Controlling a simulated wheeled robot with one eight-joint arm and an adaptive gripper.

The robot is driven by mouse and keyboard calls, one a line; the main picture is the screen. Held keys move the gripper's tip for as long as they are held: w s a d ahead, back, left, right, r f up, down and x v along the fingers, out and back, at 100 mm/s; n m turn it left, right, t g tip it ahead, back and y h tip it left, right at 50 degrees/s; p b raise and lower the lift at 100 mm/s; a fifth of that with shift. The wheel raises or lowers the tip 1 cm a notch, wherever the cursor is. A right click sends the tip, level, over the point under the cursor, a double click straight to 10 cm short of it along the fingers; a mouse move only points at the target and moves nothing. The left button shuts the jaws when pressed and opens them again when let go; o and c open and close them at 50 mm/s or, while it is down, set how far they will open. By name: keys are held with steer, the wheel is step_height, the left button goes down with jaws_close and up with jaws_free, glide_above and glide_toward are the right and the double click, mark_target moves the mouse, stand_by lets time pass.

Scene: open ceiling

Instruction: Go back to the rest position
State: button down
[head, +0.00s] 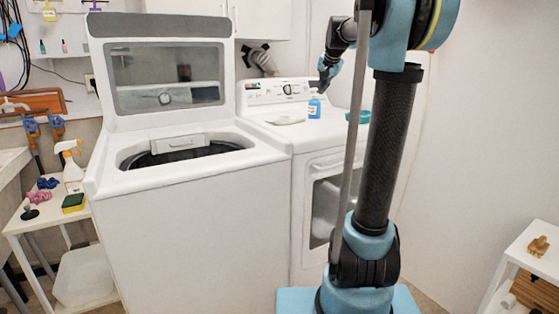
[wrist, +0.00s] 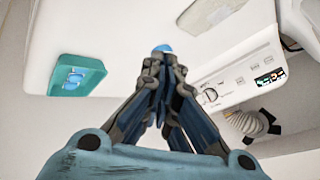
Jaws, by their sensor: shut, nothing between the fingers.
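My gripper (head: 323,84) is shut and empty. It hangs above the top of the white dryer (head: 340,134), close to a small blue bottle (head: 314,107) standing there. In the wrist view my gripper (wrist: 163,68) has its fingers drawn together. A blue round thing (wrist: 162,48), perhaps the bottle's top, shows just past the fingertips. I cannot tell whether they touch it.
A teal tray (wrist: 94,77) holding blue items lies on the dryer, along with a pale flat object (head: 286,121). The washer (head: 190,225) at left has its lid (head: 100,70) raised. A side table (head: 15,222) holds a spray bottle (head: 72,172). A white shelf (head: 535,262) stands right.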

steer(key=s+f+n+g, duration=0.2)
steer(key=s+f, duration=1)
steer(key=s, duration=0.3)
steer(key=s+f+n+g, duration=0.2)
steer(key=s+f, duration=1)
steer(key=s, duration=0.4)
steer(key=s+f+n+g+h, duration=0.1)
steer(key=s+f+n, duration=0.1)
steer(key=s+f, duration=1.1)
steer(key=s, duration=0.3)
steer(key=shift+s+d+n+g, duration=0.15)
steer(key=shift+n+g, duration=0.25)
steer(key=shift+f, duration=0.1)
steer(key=shift+w+f, duration=0.2)
steer(key=shift+w, duration=0.3)
